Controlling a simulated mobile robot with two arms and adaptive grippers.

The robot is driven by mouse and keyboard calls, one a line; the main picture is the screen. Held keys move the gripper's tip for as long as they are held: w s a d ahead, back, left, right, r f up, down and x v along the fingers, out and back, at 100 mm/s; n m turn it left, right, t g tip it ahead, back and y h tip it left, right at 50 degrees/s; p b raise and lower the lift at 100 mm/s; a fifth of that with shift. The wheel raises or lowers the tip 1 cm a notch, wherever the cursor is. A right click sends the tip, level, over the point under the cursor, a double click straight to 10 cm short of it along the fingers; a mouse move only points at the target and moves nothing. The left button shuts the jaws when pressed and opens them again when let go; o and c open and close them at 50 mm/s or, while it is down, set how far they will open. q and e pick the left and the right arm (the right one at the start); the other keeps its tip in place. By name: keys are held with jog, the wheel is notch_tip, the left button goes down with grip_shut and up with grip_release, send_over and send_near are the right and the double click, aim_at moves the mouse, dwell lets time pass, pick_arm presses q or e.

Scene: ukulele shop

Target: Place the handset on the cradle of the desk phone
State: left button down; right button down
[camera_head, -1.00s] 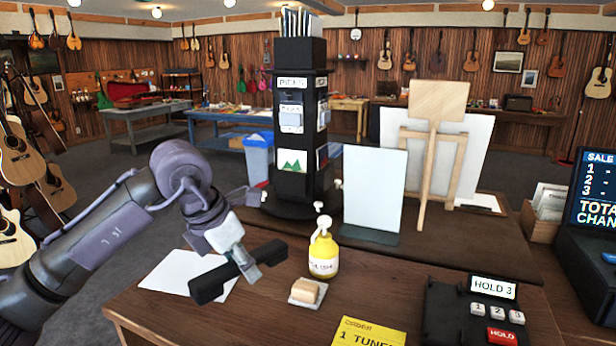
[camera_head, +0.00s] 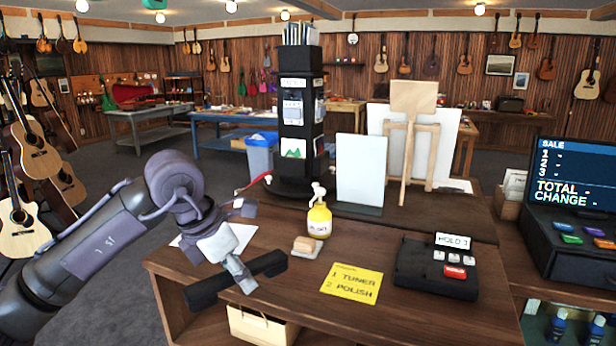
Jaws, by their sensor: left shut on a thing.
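The black handset (camera_head: 210,290) is a long bar with thick ends, held tilted above the front left part of the wooden counter. My left gripper (camera_head: 243,275) is shut on the middle of the handset. The black desk phone (camera_head: 415,264) sits at the right of the counter, with white buttons, a red button and a small sign reading HOLD 3. No handset lies on it. The handset is well to the left of the phone, apart from it. My right gripper is not in view.
A yellow note (camera_head: 351,283) lies flat between the handset and the phone. A yellow polish bottle (camera_head: 319,221) and a small tan block (camera_head: 305,246) stand behind. A cash register (camera_head: 570,225) is at the right. A white sheet (camera_head: 236,238) lies behind my gripper.

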pick_arm(q)
jog(key=s+a+f+m+g+y, duration=0.1)
jog(key=s+a+f+m+g, duration=0.2)
jog(key=s+f+m, duration=0.5)
jog(key=s+a+f+m+g+y, duration=0.2)
jog(key=s+a+f+m+g, duration=0.2)
jog(key=s+f+m, duration=0.5)
jog(key=m, duration=0.8)
jog(key=shift+s+a+m+y, duration=0.2)
jog(key=shift+s+m+y, duration=0.1)
jog(key=shift+m, duration=0.1)
